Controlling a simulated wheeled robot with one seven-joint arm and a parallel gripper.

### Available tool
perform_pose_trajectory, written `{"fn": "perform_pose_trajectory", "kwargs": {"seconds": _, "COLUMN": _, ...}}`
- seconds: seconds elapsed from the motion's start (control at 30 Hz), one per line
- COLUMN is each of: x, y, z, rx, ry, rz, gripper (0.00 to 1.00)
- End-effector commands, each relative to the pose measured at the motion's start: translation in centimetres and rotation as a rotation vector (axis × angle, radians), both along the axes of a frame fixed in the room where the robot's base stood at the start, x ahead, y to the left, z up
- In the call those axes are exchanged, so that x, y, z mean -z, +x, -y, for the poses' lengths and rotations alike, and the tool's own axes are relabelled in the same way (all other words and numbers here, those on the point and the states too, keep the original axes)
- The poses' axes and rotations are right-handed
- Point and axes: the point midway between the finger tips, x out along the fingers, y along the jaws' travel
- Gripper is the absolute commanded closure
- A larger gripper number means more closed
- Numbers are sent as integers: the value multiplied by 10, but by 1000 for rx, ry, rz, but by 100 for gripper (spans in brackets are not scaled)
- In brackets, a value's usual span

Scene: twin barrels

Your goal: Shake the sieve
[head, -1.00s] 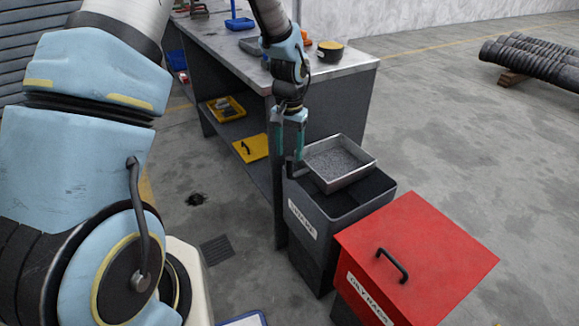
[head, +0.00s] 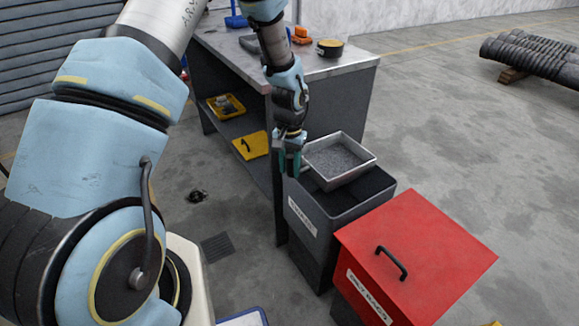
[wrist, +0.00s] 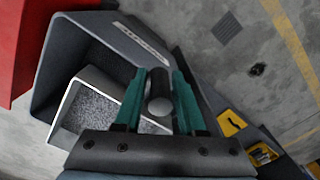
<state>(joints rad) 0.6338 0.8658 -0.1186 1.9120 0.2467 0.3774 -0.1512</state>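The sieve (head: 340,158) is a square metal box filled with grey granules. In the head view it rests askew on top of an open dark grey bin (head: 318,240); it also shows in the wrist view (wrist: 100,110). Its dark round handle (wrist: 160,103) sticks out toward my gripper. My gripper (head: 289,168) is lowered at the handle, pointing down. In the wrist view my gripper's teal fingers (wrist: 160,90) lie on either side of the handle, very close to it. I cannot tell whether they press on it.
A red lidded bin (head: 430,250) with a black handle stands close to the grey bin, at front right. A metal-topped workbench (head: 345,68) stands behind, with a yellow tray (head: 226,107) on its lower shelf. Corrugated pipes (head: 535,62) lie far right.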

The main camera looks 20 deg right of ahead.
Motion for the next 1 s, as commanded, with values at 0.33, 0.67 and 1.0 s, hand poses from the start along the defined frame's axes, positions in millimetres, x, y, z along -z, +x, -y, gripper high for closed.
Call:
{"fn": "perform_pose_trajectory", "kwargs": {"seconds": 0.33, "x": 0, "y": 1, "z": -1, "rx": -2, "ry": 1, "rz": 1, "gripper": 100}}
{"fn": "perform_pose_trajectory", "kwargs": {"seconds": 0.67, "x": 0, "y": 2, "z": -2, "rx": -4, "ry": 3, "rz": 3, "gripper": 100}}
{"fn": "perform_pose_trajectory", "kwargs": {"seconds": 1.0, "x": 0, "y": 3, "z": -3, "rx": -6, "ry": 4, "rz": 4, "gripper": 100}}
